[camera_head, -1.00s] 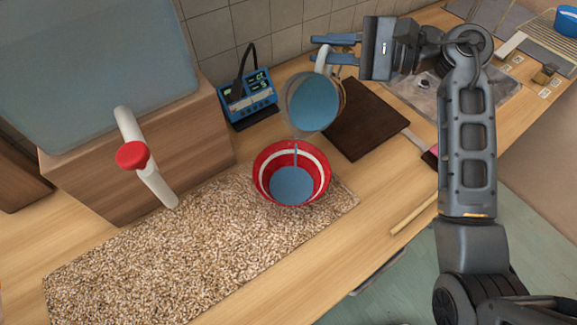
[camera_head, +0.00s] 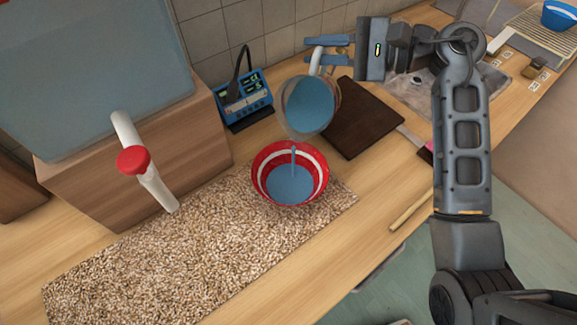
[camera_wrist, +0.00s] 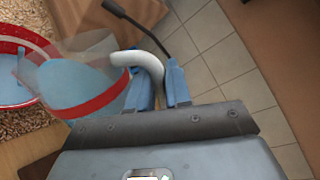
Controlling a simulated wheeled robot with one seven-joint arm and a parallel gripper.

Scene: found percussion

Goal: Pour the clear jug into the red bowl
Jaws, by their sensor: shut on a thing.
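The clear jug (camera_head: 309,106) is tilted over the red bowl, with blue liquid inside. A thin blue stream (camera_head: 293,152) falls from it into the bowl. The red bowl (camera_head: 262,163) has a white band, stands on the speckled mat and holds blue liquid. My gripper (camera_head: 318,49) is shut on the jug's white handle, above and right of the bowl. In the wrist view the handle (camera_wrist: 150,62) is between the blue fingers (camera_wrist: 160,86), the jug (camera_wrist: 85,75) is tilted to the left, and the bowl (camera_wrist: 25,48) is partly cut off at the left edge.
A speckled mat (camera_head: 170,255) lies at the front of the counter. A large blue tank with a red-capped white spout (camera_head: 133,160) stands on a wooden block (camera_head: 130,180) at left. A blue device (camera_head: 245,98) is behind the bowl; a dark board (camera_head: 362,125) lies right.

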